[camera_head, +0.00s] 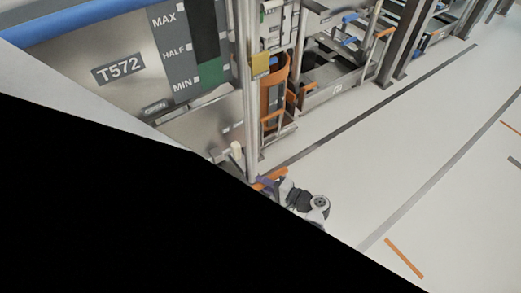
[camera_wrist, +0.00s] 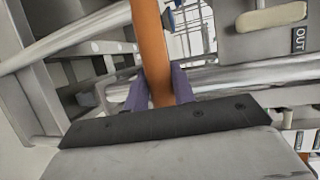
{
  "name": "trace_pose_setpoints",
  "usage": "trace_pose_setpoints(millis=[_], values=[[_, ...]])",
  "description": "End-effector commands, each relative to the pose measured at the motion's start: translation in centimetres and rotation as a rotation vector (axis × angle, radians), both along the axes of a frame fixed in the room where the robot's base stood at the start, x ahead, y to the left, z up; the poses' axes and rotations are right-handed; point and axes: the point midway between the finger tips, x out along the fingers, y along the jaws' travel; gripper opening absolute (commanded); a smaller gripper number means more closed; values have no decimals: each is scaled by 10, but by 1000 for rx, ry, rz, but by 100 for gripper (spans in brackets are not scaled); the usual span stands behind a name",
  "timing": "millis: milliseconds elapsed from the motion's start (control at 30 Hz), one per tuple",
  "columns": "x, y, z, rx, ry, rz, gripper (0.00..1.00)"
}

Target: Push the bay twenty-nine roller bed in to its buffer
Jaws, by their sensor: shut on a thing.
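My gripper (camera_wrist: 160,85) has its two purple fingers closed on either side of an orange bar handle (camera_wrist: 149,40) in the wrist view. The handle runs up from between the fingers. In the head view my gripper (camera_head: 264,184) is small and low, beside a vertical metal post, with a short piece of the orange handle (camera_head: 278,173) showing. Metal tubes and roller-like bars (camera_wrist: 108,47) lie behind the handle in the wrist view. I cannot read a bay number, and most of the bed is hidden.
A metal tank marked T572 (camera_head: 75,80) stands at left. A panel marked OUT (camera_wrist: 270,42) with a pale knob is at upper right in the wrist view. Pale floor (camera_head: 420,130) with dark lines is clear at right. Black covers the head view's lower left.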

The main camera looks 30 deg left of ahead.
Motion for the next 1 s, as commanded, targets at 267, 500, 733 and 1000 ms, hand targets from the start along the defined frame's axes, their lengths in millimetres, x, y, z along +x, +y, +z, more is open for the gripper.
trace_pose_setpoints(millis=[267,500,733,1000], values=[[2,1,-4,-12,1,-7,46],[2,2,-2,-7,-3,-4,47],[3,-15,2,-6,-4,-6,47],[3,-74,12,-7,-4,-8,47]])
